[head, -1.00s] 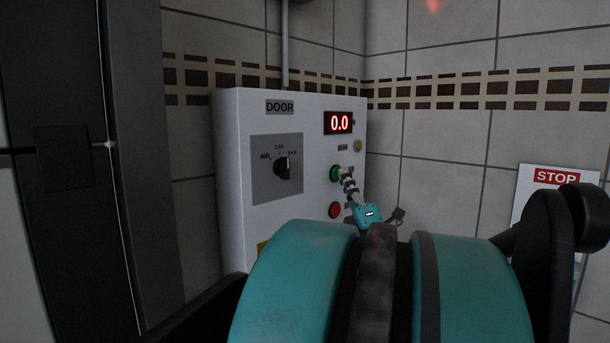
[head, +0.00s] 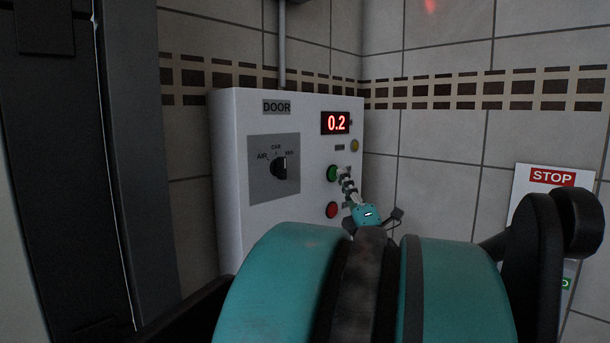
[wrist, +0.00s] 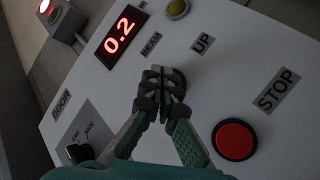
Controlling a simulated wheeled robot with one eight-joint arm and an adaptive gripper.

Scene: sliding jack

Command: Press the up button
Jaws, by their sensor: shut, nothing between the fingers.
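The green up button (head: 332,173) is on the white DOOR control box (head: 227,180) in the head view. My gripper (head: 344,172) is shut and empty, with its tips right at the button, overlapping its right side. Whether they press it in cannot be seen. In the wrist view, my gripper (wrist: 165,76) points at the panel below the UP label (wrist: 202,43), and its fingers hide the green button. The red display (head: 337,123) reads 0.2, also in the wrist view (wrist: 119,35).
A red stop button (head: 332,210) sits just below the green one. A rotary switch (head: 280,168) is to the left and a small yellow lamp (head: 354,146) above. A dark door structure (head: 60,190) stands at far left. A STOP sign (head: 551,177) hangs at right.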

